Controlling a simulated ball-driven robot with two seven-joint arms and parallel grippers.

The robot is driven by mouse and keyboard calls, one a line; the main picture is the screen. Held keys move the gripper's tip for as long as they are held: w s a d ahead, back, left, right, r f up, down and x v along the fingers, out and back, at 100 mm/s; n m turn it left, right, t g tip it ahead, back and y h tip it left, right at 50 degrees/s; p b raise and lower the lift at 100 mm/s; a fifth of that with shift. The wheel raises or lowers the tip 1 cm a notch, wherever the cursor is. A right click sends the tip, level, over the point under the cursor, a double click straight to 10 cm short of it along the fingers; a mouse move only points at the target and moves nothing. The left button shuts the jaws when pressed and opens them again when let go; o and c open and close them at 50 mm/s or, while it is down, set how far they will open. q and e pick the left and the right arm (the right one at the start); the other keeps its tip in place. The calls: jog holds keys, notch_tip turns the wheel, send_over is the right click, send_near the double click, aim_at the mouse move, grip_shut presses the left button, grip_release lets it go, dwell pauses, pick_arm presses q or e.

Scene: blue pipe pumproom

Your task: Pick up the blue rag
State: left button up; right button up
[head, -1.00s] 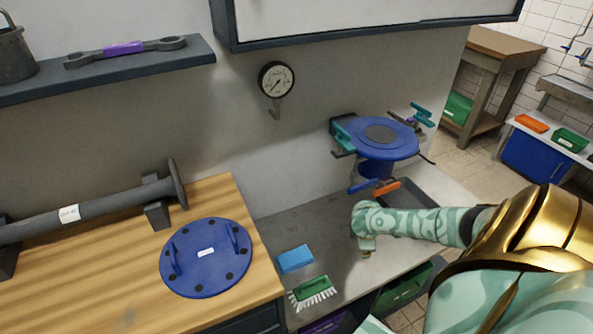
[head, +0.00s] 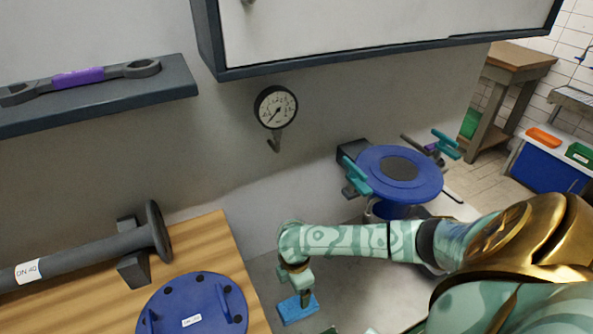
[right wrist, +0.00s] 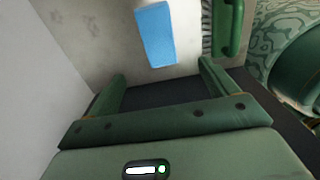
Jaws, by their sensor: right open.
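The blue rag (head: 294,313) is a small flat blue block lying on the grey worktop at the bottom middle of the head view. It also shows in the right wrist view (right wrist: 155,36), at the top, beyond the fingers. My right gripper (head: 305,299) points down over the rag and hides part of it. In the wrist view the right gripper (right wrist: 162,74) has its fingers spread apart with nothing between them. The rag lies ahead of the fingertips, not between them. My left gripper is in neither view.
A green brush (right wrist: 230,27) lies beside the rag. A wooden bench with a blue flange (head: 192,308) and grey pipe (head: 75,260) is at left. A blue round lid (head: 400,173) stands right, behind my arm. A gauge (head: 276,107) hangs on the wall.

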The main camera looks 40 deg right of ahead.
jog(key=b, duration=0.3)
send_over(296, 305)
notch_tip(296, 305, down, 7)
jog(key=shift+a+r, duration=0.1)
jog(key=shift+a, duration=0.05)
jog(key=shift+f, duration=0.75)
notch_tip(296, 305, down, 5)
jog(key=b, duration=0.3)
jog(key=shift+r+b, duration=0.1)
jog(key=shift+b, duration=0.2)
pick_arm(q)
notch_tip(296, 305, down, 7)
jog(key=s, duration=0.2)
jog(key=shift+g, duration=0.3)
pick_arm(e)
jog(key=shift+r, duration=0.2)
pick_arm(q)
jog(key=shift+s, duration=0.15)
pick_arm(e)
jog(key=c, duration=1.1)
